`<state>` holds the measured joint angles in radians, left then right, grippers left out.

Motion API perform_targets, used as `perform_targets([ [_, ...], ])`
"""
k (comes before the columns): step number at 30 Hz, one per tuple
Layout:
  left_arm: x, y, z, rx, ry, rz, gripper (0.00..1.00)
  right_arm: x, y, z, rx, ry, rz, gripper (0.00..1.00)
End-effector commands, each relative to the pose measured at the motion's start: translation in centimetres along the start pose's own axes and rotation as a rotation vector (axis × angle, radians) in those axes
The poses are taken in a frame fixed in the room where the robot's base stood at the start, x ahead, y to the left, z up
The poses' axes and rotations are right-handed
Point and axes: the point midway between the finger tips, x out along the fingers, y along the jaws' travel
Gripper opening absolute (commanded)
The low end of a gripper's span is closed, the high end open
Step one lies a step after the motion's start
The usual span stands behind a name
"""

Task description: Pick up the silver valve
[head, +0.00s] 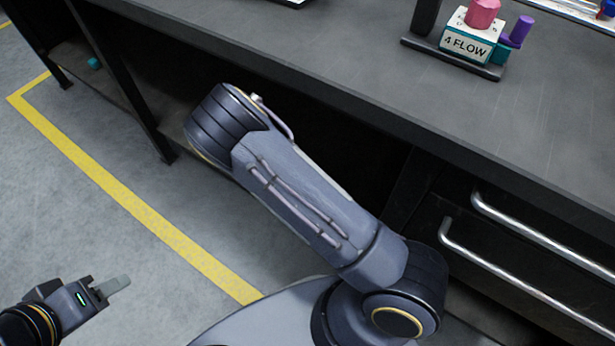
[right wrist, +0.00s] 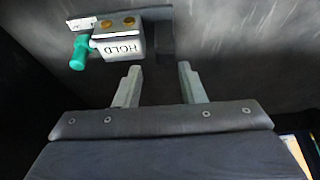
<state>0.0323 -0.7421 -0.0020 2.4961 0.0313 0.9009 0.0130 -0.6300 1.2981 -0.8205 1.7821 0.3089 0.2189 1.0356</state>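No silver valve can be made out in either view. In the right wrist view, a white block labelled "HOLD" (right wrist: 122,45) with a green handle (right wrist: 80,52) and two brass-coloured discs is beyond my right gripper (right wrist: 160,86). That gripper is open, with nothing between its fingers. The block is apart from it, up and to the left in the picture. My left gripper (head: 116,287) is low at the left of the head view, over the floor, away from the workbench. Its fingers show nearly edge-on, so their gap is hidden.
On the dark workbench (head: 330,70), a "4 FLOW" block (head: 468,44) with a pink knob (head: 483,13) and purple handle (head: 520,31) stands on a dark base. The bench front edge and metal drawer handles (head: 520,235) are close to my arm. The floor at left is clear.

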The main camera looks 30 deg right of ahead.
Motion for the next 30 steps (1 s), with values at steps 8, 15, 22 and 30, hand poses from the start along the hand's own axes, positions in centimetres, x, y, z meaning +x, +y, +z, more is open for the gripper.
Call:
perform_targets([
  [8,0.9,-0.4,0.5,0.0,0.0,0.0,0.36,2.6,0.1,0.1,0.0,-0.001,0.003,0.36],
  [15,2.2,-1.0,1.1,0.0,0.0,0.0,0.36,5.3,0.0,0.2,0.0,-0.001,0.002,0.36],
  [22,3.2,-1.4,1.6,0.0,0.0,0.0,0.36,7.9,0.0,0.1,0.0,-0.001,0.0,0.36],
  [30,3.0,-1.4,1.5,0.0,0.0,0.0,0.36,7.8,-0.1,0.0,0.0,0.0,0.0,0.27],
])
